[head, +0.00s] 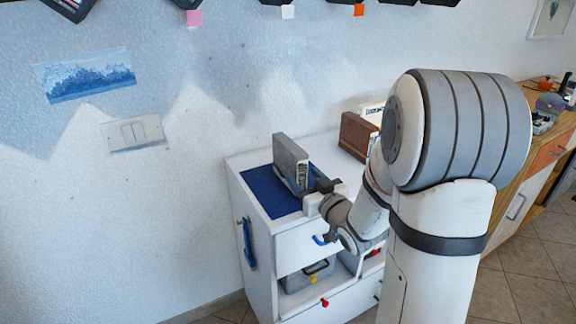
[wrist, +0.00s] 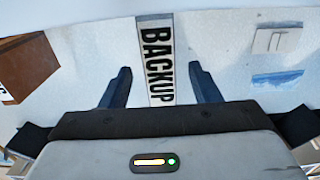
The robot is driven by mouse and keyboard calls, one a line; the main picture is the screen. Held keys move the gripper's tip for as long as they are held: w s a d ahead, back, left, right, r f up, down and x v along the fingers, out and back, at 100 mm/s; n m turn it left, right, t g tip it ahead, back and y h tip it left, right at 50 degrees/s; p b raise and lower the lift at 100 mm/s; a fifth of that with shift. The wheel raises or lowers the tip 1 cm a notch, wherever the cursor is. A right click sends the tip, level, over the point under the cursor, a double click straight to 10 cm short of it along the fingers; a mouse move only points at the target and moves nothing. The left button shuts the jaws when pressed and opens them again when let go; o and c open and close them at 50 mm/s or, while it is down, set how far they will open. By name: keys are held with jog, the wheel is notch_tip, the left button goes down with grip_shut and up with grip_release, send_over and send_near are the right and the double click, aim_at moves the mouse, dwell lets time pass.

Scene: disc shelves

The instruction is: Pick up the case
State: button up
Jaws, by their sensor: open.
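The case is a grey, upright, book-like box (head: 290,162) standing on a blue mat (head: 258,190) on top of a white cabinet. In the wrist view its narrow spine (wrist: 158,60) shows the word "BACKUP" in black on white. My gripper (head: 308,188) is at the case's near side in the head view. In the wrist view my gripper (wrist: 160,84) is open, with one finger to each side of the spine and visible gaps between. Whether the fingertips reach past the spine's face cannot be told.
A brown box (head: 358,135) stands on the same cabinet top to the right, and shows at the left in the wrist view (wrist: 26,65). The white cabinet (head: 240,165) has a blue handle on its side. A wall with a light switch (head: 134,132) is behind.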

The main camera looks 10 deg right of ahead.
aim_at(289, 163)
jog(key=x, duration=0.4)
jog(key=shift+w+a, duration=0.15)
jog(key=shift+w, duration=0.15)
